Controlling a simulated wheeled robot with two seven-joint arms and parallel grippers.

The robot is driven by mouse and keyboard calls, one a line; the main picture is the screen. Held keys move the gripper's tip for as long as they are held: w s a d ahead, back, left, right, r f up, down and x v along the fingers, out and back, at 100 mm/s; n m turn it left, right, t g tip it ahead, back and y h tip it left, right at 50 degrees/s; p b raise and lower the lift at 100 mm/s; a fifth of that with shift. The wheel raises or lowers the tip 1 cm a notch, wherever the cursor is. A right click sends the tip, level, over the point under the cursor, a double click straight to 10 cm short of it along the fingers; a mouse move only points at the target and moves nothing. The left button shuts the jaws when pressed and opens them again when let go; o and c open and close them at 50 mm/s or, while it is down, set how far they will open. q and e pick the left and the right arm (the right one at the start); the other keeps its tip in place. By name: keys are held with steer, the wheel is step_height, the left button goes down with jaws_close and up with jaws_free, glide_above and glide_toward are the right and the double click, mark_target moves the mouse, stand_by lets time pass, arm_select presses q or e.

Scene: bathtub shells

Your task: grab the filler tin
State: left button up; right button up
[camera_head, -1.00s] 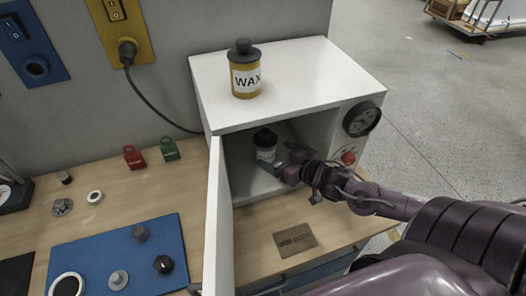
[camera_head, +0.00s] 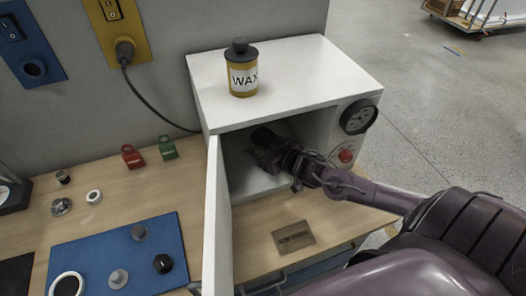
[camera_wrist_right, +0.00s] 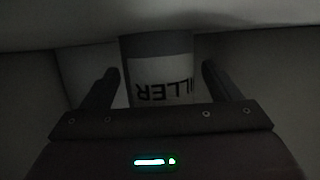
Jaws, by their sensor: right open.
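The filler tin (camera_wrist_right: 160,75) stands inside the open white cabinet (camera_head: 292,120). In the right wrist view its label, upside down, reads "ILLER", and the tin lies between the two fingers of my right gripper (camera_wrist_right: 158,85). The gripper is open, with a gap visible on each side of the tin. In the head view my right gripper (camera_head: 268,158) reaches into the cabinet and hides most of the tin; only its dark cap (camera_head: 263,136) shows. My left gripper is not in view.
The cabinet door (camera_head: 217,225) stands open on the left. A wax tin (camera_head: 242,72) stands on the cabinet top. A gauge (camera_head: 358,116) and a red button (camera_head: 346,156) are on the right front. A small plate (camera_head: 293,236) lies on the bench before the opening.

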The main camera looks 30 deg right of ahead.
steer(key=c, duration=1.4)
steer(key=shift+o, duration=0.2)
steer(key=shift+r, duration=0.1)
steer(key=shift+r, duration=0.1)
